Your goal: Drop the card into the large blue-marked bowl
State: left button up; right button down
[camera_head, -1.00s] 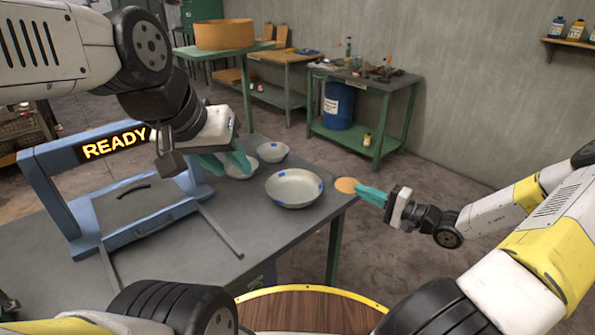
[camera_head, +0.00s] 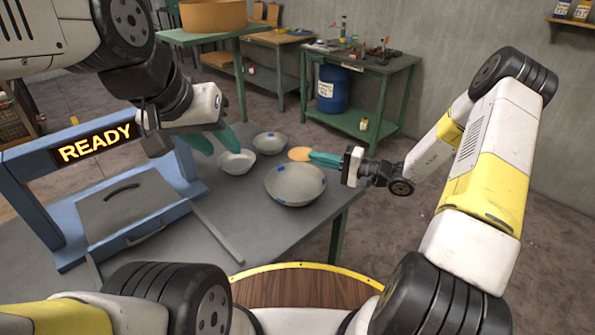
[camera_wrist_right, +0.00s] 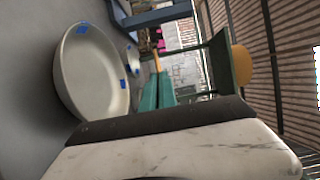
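The card (camera_head: 299,154) is a tan-orange disc held flat at the tips of my right gripper (camera_head: 312,156). In the right wrist view the teal fingers (camera_wrist_right: 157,88) are shut on the card, whose thin edge (camera_wrist_right: 156,61) shows between their tips. The large blue-marked bowl (camera_head: 295,186) sits on the grey table; in the head view the card appears just behind its far rim. In the right wrist view the bowl (camera_wrist_right: 95,75) is left of the fingers.
Two smaller bowls stand behind the large one: a left one (camera_head: 237,163) and a rear one (camera_head: 270,143). A blue frame with a READY sign (camera_head: 95,143) and a grey hatch (camera_head: 128,198) stand on the left. The table's right edge is close to the large bowl.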

jog(key=shift+f, duration=2.15)
jog(key=c, duration=1.6)
grip_release()
jog(key=v, duration=0.8)
